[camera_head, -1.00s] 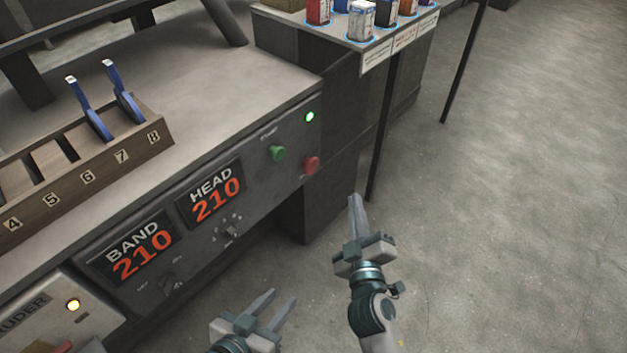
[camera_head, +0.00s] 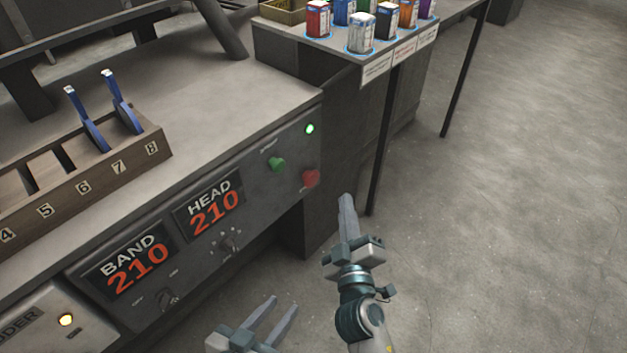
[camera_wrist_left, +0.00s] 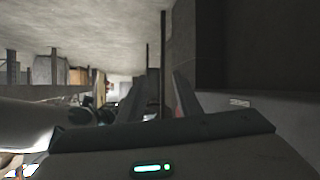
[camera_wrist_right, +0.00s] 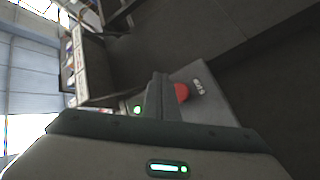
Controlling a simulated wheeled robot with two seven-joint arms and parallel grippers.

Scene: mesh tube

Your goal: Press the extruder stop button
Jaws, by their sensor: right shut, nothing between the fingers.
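The red stop button (camera_head: 311,177) sits at the right end of the grey control panel (camera_head: 255,205), below a lit green lamp (camera_head: 310,129) and right of a green button (camera_head: 277,164). My right gripper (camera_head: 346,200) is shut and empty, a little below and right of the red button in the head view, apart from it. In the right wrist view the red button (camera_wrist_right: 181,92) shows just right of the shut fingers (camera_wrist_right: 158,92), beside a label ending in STOP lettering that is hard to read. My left gripper (camera_head: 272,318) is open and empty, low in front of the panel.
BAND (camera_head: 128,262) and HEAD (camera_head: 209,205) displays read 210, with knobs below them. A wooden rack (camera_head: 85,185) with blue-handled levers (camera_head: 88,120) stands on the bench. A shelf with coloured containers (camera_head: 361,32) stands behind, on dark legs (camera_head: 383,150). Open floor lies right.

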